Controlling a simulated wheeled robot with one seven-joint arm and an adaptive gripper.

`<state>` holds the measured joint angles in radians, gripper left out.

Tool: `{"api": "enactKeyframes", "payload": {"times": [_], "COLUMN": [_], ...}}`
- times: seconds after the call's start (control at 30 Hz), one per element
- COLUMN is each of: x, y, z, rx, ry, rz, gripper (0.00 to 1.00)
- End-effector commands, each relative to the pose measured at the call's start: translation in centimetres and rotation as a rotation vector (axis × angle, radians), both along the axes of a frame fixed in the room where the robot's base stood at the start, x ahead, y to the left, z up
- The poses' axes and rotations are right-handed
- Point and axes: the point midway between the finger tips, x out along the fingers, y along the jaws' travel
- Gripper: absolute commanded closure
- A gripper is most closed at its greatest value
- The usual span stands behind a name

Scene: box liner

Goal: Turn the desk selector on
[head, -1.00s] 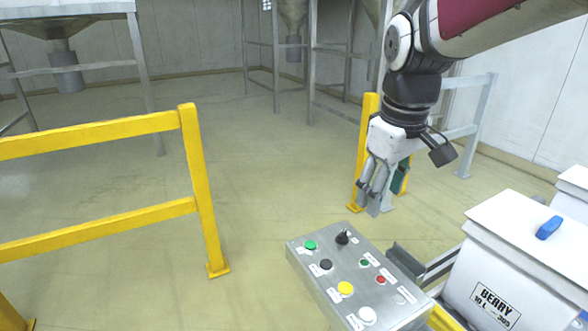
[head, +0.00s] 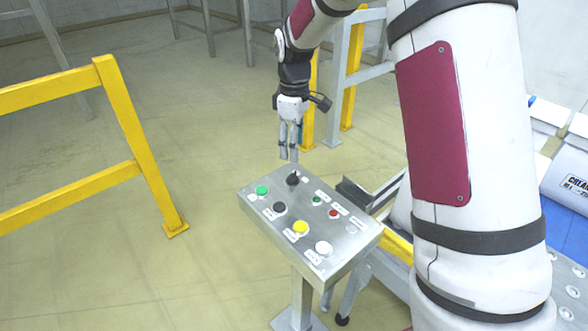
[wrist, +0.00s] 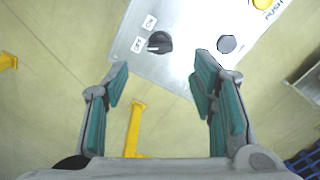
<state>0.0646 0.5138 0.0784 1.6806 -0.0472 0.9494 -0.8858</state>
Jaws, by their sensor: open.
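The desk selector (head: 293,178) is a black rotary knob at the far corner of a grey metal control desk (head: 340,245). In the wrist view the selector (wrist: 159,42) lies beyond the fingertips, between two small white labels and a dark button. Its pale pointer line aims toward the lower label (wrist: 138,44). My gripper (head: 289,158) hangs just above and behind the selector in the head view, pointing down. In the wrist view my gripper (wrist: 160,78) is open, its teal-padded fingers wide apart with nothing between them. I see no contact with the selector.
Green (head: 262,190), black (head: 280,207), yellow (head: 301,227) and white (head: 323,248) buttons line the desk's left side. Small green and red lights sit at its right. A yellow rail (head: 130,140) stands left. The floor left of the desk is clear.

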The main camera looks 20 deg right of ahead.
Motion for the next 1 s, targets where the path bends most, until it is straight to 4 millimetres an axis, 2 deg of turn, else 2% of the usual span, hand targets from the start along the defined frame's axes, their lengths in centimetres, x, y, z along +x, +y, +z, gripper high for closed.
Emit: {"api": "enactKeyframes", "payload": {"times": [0.2, 0.4, 0.6, 0.9, 1.0], "x": [-0.2, -0.1, 0.0, 0.0, 0.0], "y": [0.1, 0.1, 0.0, 0.0, 0.0], "z": [-4.4, -7.4, -8.7, -8.9, -8.9], "rx": [0.0, 0.0, 0.0, -0.001, -0.001], "ry": [0.005, 0.002, 0.0, -0.001, -0.001], "rz": [0.0, 0.0, -0.001, -0.001, -0.001], "gripper": [0.48, 0.48, 0.48, 0.48, 0.71]}}
